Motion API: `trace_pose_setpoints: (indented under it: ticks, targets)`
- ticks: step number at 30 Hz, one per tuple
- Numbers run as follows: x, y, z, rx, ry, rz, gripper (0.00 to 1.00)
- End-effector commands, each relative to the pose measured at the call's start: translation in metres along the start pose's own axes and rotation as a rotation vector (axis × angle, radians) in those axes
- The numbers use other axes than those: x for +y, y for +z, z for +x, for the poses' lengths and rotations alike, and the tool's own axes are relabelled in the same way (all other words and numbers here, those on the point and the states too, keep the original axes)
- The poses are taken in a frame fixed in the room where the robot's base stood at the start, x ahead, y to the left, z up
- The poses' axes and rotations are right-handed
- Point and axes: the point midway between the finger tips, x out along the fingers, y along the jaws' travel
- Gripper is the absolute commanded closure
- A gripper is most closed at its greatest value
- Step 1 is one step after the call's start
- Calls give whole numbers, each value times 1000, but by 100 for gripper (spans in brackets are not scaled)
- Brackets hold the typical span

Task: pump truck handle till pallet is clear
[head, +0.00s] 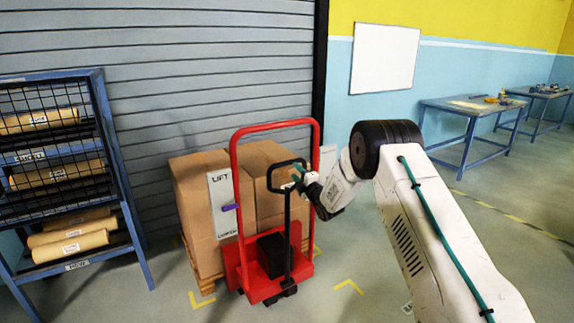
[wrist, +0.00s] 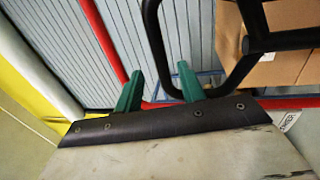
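The red pallet truck (head: 272,290) stands in front of a wooden pallet (head: 206,284) loaded with brown cartons (head: 190,200). Its black handle (head: 287,220) rises upright to a loop, which also shows in the wrist view (wrist: 155,45). A white board (head: 221,203) reads LIFT at the top, with a purple pointer (head: 231,207) near its middle. My gripper (head: 297,178) is at the right side of the loop. In the wrist view its green fingers (wrist: 158,86) are apart, with one side of the loop showing between them. I cannot tell whether they touch it. Any gap under the pallet is unclear.
A blue rack (head: 125,190) with paper rolls stands at the left. A grey shutter (head: 200,80) is behind the cartons. Blue tables (head: 470,110) stand far right. Yellow corner marks (head: 348,287) lie on the floor, which is clear in front of the truck.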

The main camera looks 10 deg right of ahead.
Motion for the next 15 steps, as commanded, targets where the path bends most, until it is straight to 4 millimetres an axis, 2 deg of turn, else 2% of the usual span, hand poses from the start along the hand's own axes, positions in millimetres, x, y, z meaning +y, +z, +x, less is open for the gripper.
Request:
trace_pose_setpoints:
  ticks: [15]
  targets:
    - [-1, -1, 69, 4, 6, -4, 60]
